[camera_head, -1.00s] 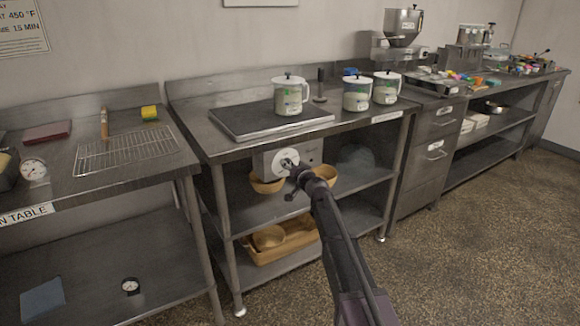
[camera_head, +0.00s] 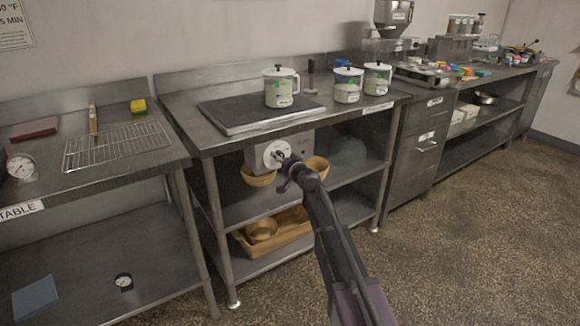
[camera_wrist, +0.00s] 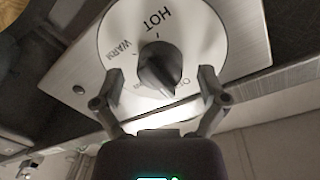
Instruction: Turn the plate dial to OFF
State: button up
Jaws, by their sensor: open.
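The plate dial is a white disc (camera_wrist: 205,38) with a black knob (camera_wrist: 158,66) at its centre. HOT and WARM are legible on it in the wrist view; other lettering near the knob's lower end is partly hidden. The knob's narrow end points to the lower right in that view. My gripper (camera_wrist: 161,76) is open, with one finger on each side of the knob and visible gaps between. In the head view the dial (camera_head: 270,155) sits on a grey control box (camera_head: 307,143) under the table edge, and my gripper (camera_head: 286,172) is right in front of it.
A dark hot plate (camera_head: 235,113) lies on the steel table above, with a lidded jug (camera_head: 279,88) on it. Two more jugs stand to its right. Wooden bowls (camera_head: 258,179) sit on the shelf close behind the dial box. The floor (camera_head: 480,240) at right is clear.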

jog(key=shift+m, duration=0.4)
